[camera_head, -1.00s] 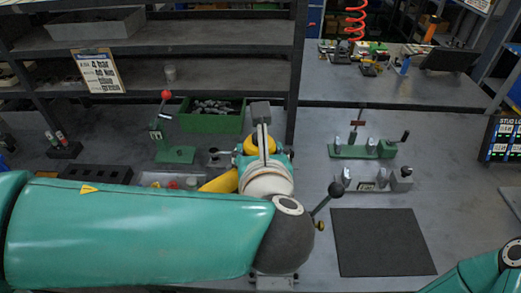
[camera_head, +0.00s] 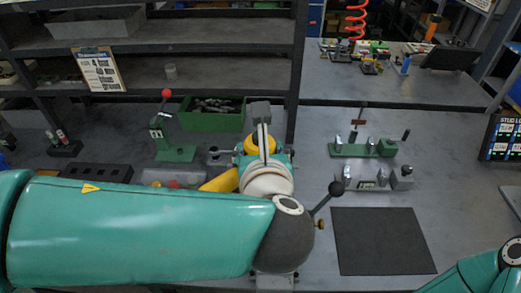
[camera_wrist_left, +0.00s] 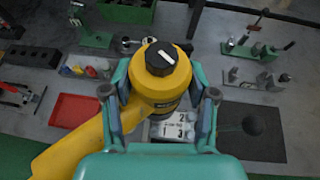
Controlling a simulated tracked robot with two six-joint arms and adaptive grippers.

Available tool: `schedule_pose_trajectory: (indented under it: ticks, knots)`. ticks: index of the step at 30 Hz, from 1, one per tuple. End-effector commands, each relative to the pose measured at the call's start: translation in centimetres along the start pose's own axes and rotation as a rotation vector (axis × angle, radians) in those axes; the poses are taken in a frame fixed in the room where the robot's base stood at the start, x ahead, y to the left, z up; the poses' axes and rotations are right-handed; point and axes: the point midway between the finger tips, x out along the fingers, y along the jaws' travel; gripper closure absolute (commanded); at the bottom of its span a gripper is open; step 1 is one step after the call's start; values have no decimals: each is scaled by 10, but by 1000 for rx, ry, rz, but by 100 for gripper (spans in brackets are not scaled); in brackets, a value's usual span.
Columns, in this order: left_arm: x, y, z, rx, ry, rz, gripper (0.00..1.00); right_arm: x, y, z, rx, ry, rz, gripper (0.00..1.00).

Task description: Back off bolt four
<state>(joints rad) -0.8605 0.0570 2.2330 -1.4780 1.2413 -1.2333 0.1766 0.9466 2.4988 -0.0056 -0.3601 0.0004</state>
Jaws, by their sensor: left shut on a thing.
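My left gripper (camera_wrist_left: 160,98) is shut around a yellow power tool (camera_wrist_left: 166,92) with a black cap on top. In the head view the yellow tool (camera_head: 260,144) shows between my arm and the shelf. In the wrist view a pale block (camera_wrist_left: 168,131) marked with numbers, 1, 2 and 3 among them, lies below the tool. The tool and gripper cover part of this block, and I cannot make out bolt four or the tool's tip. My right gripper is outside the views; only part of my right arm shows at the lower right.
A black-knobbed lever (camera_head: 337,188) rises close to my left arm, beside a dark mat (camera_head: 381,242). Green clamp fixtures (camera_head: 175,153) and a green bin of metal parts (camera_head: 212,120) stand behind. A red tray (camera_wrist_left: 76,110) lies left of the tool.

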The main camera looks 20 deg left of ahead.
Motion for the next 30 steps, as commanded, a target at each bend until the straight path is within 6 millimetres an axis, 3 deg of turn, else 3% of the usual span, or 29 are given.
schedule_pose_trajectory:
  ticks: [30]
  knots:
    - [6,0,-12,-2,-6,-1,98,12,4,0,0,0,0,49]
